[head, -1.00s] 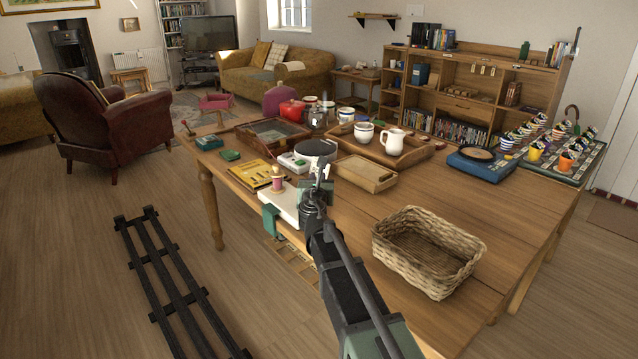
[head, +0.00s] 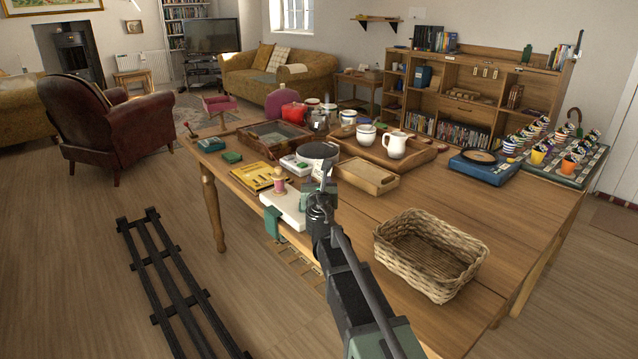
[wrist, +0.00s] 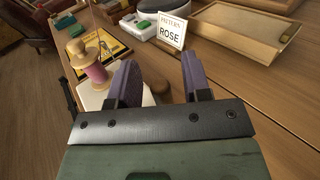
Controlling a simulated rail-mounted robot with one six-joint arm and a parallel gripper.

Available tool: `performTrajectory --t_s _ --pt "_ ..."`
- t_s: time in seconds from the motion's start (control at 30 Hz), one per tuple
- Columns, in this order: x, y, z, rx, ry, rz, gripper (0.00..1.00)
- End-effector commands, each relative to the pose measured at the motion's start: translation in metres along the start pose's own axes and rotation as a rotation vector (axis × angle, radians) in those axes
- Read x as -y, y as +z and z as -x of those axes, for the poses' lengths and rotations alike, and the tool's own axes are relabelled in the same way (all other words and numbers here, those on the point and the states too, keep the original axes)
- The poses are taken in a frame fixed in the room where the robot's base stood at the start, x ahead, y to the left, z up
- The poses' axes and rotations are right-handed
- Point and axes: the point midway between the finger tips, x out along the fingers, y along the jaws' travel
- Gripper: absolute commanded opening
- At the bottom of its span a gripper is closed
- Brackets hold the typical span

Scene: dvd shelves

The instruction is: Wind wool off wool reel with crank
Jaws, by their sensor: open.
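The wool reel (head: 280,185) stands upright on a white board (head: 292,212) at the table's near edge, with a green clamp (head: 273,223) below. In the wrist view the reel (wrist: 90,72) has a pink wound band and a pale wooden top, left of my fingers. A thin line rises from it. My gripper (head: 320,188) is to the right of the reel. In the wrist view its two purple-grey fingers (wrist: 158,78) are apart. A brown rounded knob (wrist: 155,87) shows between and below them; I cannot tell whether it is the crank handle or whether anything touches it.
A card reading "PATTERN ROSE" (wrist: 171,30) stands beyond the fingers. A yellow booklet (head: 257,177), a dark round pan (head: 317,150) and a wooden tray (head: 367,175) lie behind. A wicker basket (head: 430,255) is at right. The table's middle right is clear.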

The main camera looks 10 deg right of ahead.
Motion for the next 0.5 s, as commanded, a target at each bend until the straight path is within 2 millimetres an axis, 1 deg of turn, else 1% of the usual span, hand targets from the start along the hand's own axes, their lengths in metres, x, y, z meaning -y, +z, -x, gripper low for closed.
performTrajectory --t_s 0.03,0.17,0.3,0.4,0.5 --pt "0.001 0.000 0.011 0.000 0.000 0.000 0.44" --pt "0.001 0.000 0.043 0.000 0.000 0.000 0.44" --pt "0.001 0.000 0.079 0.000 0.002 0.000 0.44" --pt "0.001 0.000 0.094 0.000 0.000 0.000 0.44" --pt "0.000 0.000 0.099 0.000 0.000 0.000 0.44"
